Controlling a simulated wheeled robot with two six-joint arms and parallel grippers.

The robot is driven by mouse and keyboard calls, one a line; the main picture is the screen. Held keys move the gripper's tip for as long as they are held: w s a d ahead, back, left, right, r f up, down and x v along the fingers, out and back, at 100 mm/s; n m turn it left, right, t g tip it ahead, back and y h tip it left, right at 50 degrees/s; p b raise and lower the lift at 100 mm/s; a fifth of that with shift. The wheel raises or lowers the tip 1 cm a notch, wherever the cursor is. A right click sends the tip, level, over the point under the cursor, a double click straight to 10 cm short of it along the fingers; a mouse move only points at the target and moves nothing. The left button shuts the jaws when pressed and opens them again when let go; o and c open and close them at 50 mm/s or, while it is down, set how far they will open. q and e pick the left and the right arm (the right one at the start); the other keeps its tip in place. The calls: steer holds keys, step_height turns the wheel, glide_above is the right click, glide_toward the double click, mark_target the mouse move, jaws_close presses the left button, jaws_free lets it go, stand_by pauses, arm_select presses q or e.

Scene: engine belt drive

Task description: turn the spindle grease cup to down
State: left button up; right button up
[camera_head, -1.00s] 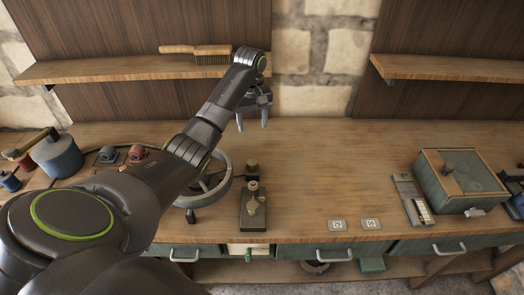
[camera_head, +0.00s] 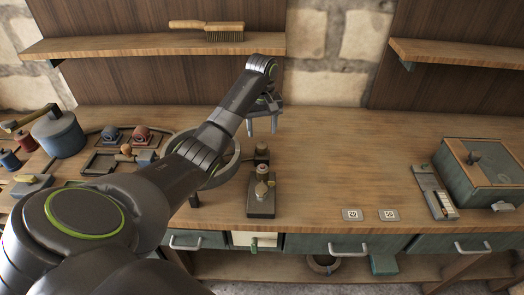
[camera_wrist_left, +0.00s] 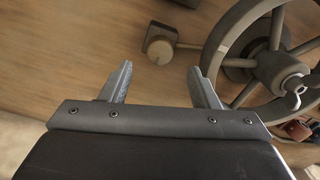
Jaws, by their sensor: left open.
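My left gripper (camera_head: 262,128) is open and empty above the bench, just behind a small dark fitting (camera_head: 262,152) at the right of the spoked handwheel (camera_head: 226,168). In the left wrist view its fingers (camera_wrist_left: 160,68) are apart with nothing between them. Beyond the fingertips, that view shows a round knob (camera_wrist_left: 160,48) on a short bar pointing right towards the handwheel (camera_wrist_left: 275,65). The knob looks like the spindle grease cup, but I cannot be sure. No finger visibly touches it. My left arm hides much of the handwheel in the head view.
A dark block with a brass-coloured fitting (camera_head: 262,190) stands at the bench front. A green box (camera_head: 480,175) stands far right. A blue pot (camera_head: 58,135) and a parts tray (camera_head: 100,162) are left. The bench middle is clear.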

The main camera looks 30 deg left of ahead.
mark_target(262, 145)
arm_select(q)
step_height(262, 145, down, 6)
steer(key=shift+r+p, duration=0.1)
steer(key=shift+p, duration=0.4)
steer(key=shift+f, duration=0.55)
arm_select(e)
steer(key=shift+s, duration=0.65)
arm_select(q)
steer(key=c, duration=1)
steer(key=shift+o, duration=0.2)
arm_select(e)
steer(key=shift+w, duration=0.1)
steer(key=shift+r, duration=0.2)
